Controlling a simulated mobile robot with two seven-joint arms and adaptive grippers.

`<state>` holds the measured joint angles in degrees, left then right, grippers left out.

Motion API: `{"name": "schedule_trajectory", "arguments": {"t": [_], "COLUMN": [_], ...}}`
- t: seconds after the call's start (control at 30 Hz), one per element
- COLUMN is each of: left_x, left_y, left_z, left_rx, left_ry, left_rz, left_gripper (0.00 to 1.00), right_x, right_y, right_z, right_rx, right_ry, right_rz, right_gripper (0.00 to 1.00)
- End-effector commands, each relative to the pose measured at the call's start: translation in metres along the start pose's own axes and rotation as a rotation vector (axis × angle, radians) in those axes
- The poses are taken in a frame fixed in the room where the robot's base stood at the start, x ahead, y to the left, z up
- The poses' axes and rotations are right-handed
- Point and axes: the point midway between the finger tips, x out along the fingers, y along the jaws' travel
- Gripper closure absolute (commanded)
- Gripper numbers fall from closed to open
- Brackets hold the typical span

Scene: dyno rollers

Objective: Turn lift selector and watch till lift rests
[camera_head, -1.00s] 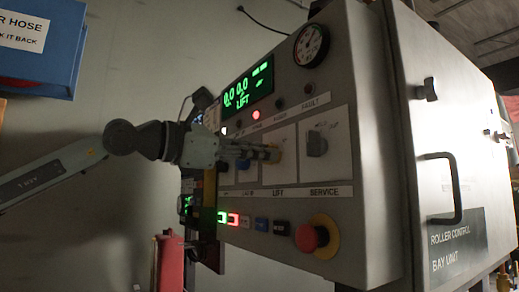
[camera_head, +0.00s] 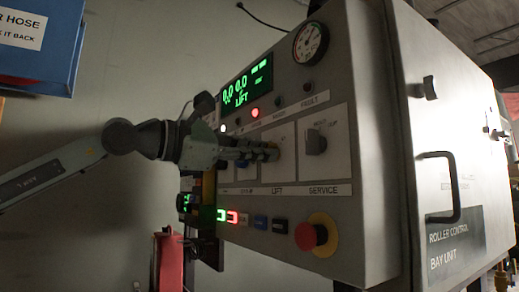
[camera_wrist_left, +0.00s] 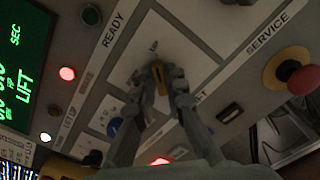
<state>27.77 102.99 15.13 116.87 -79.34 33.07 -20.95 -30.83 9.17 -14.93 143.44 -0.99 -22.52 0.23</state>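The lift selector (camera_wrist_left: 161,83), a small yellowish knob, sits on a pale plate above the LIFT label on the grey control cabinet. My left gripper (camera_head: 272,152) reaches it from the left. In the left wrist view, the gripper's fingers (camera_wrist_left: 168,76) close in on both sides of the knob and seem to hold it. The fingers hide much of the knob, so its exact angle is hard to read. The green display (camera_head: 246,88) reads zeros and LIFT; it also shows in the left wrist view (camera_wrist_left: 18,65). The lift itself is not in view. My right gripper is not in view.
The service selector (camera_head: 316,141) is right of the lift selector. A red emergency button (camera_head: 308,236) on a yellow ring sits below. A red lamp (camera_head: 255,113) is lit under the display. A gauge (camera_head: 310,42) is above, and a door handle (camera_head: 443,190) is at right.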

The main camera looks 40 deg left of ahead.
Motion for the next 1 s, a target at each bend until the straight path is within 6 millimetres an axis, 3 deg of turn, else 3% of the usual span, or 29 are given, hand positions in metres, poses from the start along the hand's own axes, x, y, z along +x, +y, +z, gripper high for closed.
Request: {"name": "schedule_trajectory", "arguments": {"t": [0.03,0.13,0.57,1.0], "left_x": [0.001,0.001,-0.003,-0.043], "left_y": [0.0,0.0,0.001,0.0], "left_z": [-0.002,-0.001,0.0,0.004], "left_rx": [-0.002,-0.002,-0.004,-0.004], "left_ry": [0.003,0.002,-0.002,-0.013], "left_rz": [0.0,-0.001,0.001,-0.001], "left_gripper": [0.81,0.69,0.69,0.69], "right_x": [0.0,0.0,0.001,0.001], "right_y": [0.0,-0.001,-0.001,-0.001], "right_z": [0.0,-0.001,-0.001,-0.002], "right_rx": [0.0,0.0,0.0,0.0], "right_ry": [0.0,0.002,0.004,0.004], "right_rz": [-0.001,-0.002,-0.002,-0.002], "right_gripper": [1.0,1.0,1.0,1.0]}}
